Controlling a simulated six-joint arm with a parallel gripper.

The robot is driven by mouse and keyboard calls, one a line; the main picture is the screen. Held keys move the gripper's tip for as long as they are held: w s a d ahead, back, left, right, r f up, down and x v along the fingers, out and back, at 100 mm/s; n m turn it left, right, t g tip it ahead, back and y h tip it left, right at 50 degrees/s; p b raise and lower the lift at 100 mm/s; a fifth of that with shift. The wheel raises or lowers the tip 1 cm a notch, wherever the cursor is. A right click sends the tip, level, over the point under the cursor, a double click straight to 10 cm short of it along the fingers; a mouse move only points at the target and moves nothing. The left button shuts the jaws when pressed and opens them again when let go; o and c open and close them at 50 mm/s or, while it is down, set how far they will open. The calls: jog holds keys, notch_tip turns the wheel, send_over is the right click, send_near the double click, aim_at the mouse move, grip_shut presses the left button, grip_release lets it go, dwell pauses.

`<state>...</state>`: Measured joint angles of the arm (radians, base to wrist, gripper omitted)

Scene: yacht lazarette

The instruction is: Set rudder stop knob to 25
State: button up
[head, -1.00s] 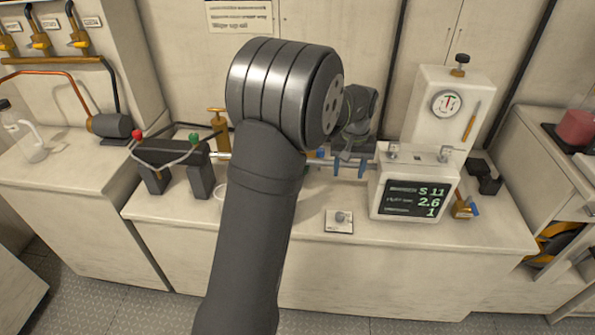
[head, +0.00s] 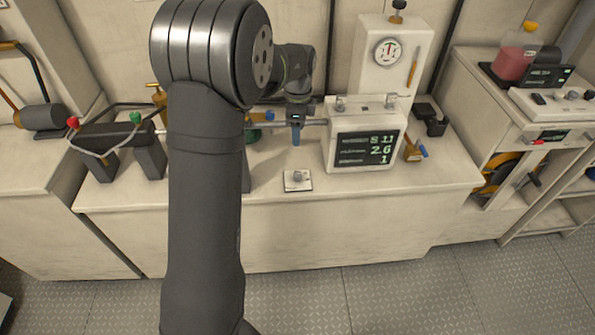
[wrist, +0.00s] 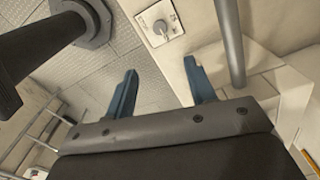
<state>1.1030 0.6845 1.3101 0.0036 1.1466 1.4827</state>
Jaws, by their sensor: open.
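A small grey knob on a square white plate (head: 297,180) sits on the front part of the bench top. It also shows at the top of the wrist view (wrist: 161,26), with small marks around it that I cannot read. It is the only plate-mounted knob on this bench top, but I see no readable name or setting. My gripper (head: 295,139) is behind and above the plate in the head view, apart from it. In the wrist view its two blue fingers (wrist: 160,70) are spread with nothing between them.
A white display box (head: 364,150) with two top knobs stands right of the plate. A horizontal rod (head: 313,122) runs into it behind my gripper. A black stand (head: 110,136) with red and green knobs is at left. Bench top around the plate is clear.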

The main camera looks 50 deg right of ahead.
jog(key=m, duration=0.6)
send_near(297, 174)
notch_tip(297, 174, down, 9)
jog(key=shift+r, duration=0.15)
jog(key=shift+c, duration=0.2)
jog(key=c, duration=0.9)
